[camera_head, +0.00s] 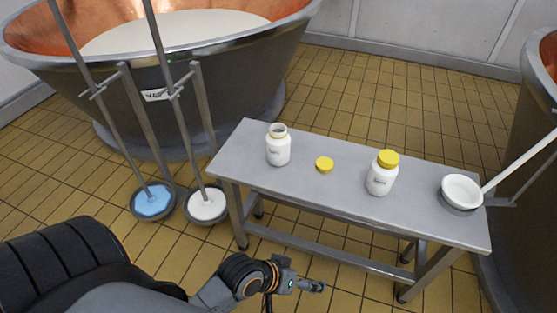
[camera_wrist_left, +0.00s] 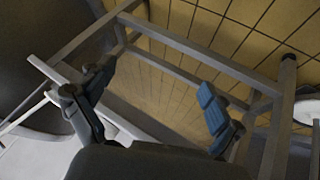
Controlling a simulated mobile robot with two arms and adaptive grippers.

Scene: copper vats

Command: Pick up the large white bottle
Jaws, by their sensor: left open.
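Two white bottles stand upright on the grey metal bench (camera_head: 350,204). One bottle (camera_head: 278,148) at the bench's left has an open mouth. The other bottle (camera_head: 381,176), right of the middle, wears a yellow cap. They look close in size, so I cannot tell which counts as large. A loose yellow lid (camera_head: 325,164) lies between them. My left gripper (camera_head: 314,286) is in front of the bench, low in the head view, apart from both bottles. In the left wrist view its fingers (camera_wrist_left: 156,80) are spread with nothing between them, and no bottle shows there.
A white ladle bowl (camera_head: 462,191) with a long handle sits at the bench's right end. Two long-handled tools stand left of the bench, with a blue disc (camera_head: 152,200) and a white disc (camera_head: 207,205). Copper vats (camera_head: 285,40) stand behind and at right. Bench legs show near my gripper.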

